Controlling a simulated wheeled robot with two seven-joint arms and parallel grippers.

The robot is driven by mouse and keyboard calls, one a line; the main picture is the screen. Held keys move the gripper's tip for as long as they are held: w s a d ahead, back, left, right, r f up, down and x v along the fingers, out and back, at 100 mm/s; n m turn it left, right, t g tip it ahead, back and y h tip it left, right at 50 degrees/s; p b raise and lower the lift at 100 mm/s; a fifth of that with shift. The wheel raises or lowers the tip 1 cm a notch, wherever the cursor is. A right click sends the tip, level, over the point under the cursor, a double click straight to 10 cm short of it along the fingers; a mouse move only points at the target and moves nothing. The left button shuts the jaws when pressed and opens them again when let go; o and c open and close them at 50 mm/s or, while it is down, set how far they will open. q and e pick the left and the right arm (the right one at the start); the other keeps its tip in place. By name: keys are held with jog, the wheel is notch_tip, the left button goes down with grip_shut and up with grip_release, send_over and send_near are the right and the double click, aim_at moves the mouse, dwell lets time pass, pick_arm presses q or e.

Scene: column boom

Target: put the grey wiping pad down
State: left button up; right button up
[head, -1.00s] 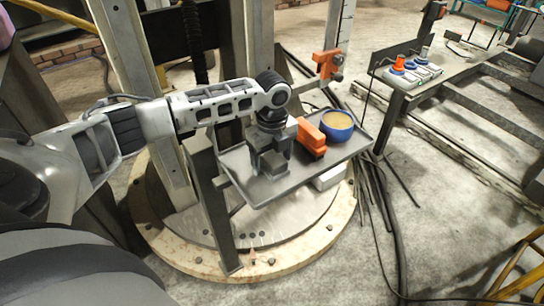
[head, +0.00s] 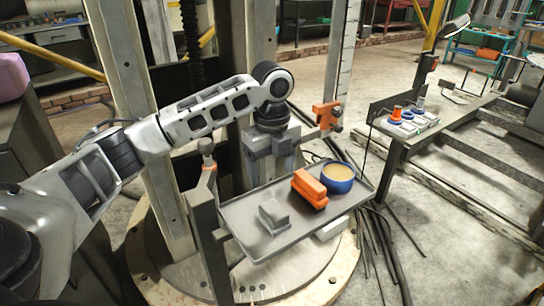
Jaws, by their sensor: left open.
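The grey wiping pad (head: 273,217), a small block with a raised grip, lies on the left part of the grey tray (head: 304,232). My left gripper (head: 268,180) is above and behind the pad, apart from it, pointing down. It is open and empty. Its fingertips are hard to make out against the grey column behind. My right gripper is not in the view.
An orange block-like object (head: 309,189) and a blue bowl (head: 338,178) with tan contents sit on the tray's right part. An orange clamp (head: 327,115) is on the upright scale behind. A control box (head: 406,122) with coloured knobs stands at right. A post (head: 209,205) rises at the tray's left.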

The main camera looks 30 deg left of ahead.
pick_arm(q)
jog(key=shift+n+t+h, duration=0.7)
jog(key=shift+n+h, duration=0.2)
jog(key=d+f, duration=0.5)
jog(key=s+d+f, duration=0.1)
jog(key=d+f, duration=0.1)
jog(key=d, duration=0.1)
jog(key=shift+d+f, duration=0.25)
jog(key=shift+f, duration=0.1)
jog(key=s+d+f+n+t+h, duration=0.35)
jog(key=s+d+f+n, duration=0.2)
jog(key=d+f, duration=0.4)
jog(key=s+a+n+t+y, duration=0.1)
jog(key=s+n+t, duration=0.5)
jog(key=s+n, duration=0.5)
jog(key=shift+a+r+n+y, duration=0.25)
jog(key=shift+a+n+y, duration=0.1)
jog(key=shift+n, duration=0.8)
jog(key=shift+s, duration=0.1)
